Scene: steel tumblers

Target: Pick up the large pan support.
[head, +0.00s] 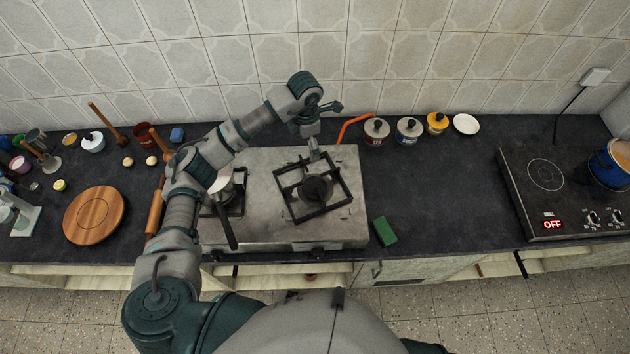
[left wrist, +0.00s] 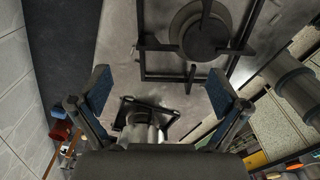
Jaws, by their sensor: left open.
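The large pan support (head: 322,211) is a black square grate lying over the right burner of the grey stove top. It also shows at the top of the left wrist view (left wrist: 165,79), with the round burner inside it. My left gripper (head: 313,152) is open and empty, at the far edge of the support. In the left wrist view its two blue-padded fingers (left wrist: 162,95) are spread wide, with a near bar of the support between and beyond them. I cannot tell whether they touch it. My right gripper is not in view.
A small pot (head: 222,181) with a dark handle stands on the smaller left pan support (head: 238,205), partly behind my left arm. A green sponge (head: 385,231) lies right of the stove. Several lidded jars (head: 408,129) stand along the wall.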

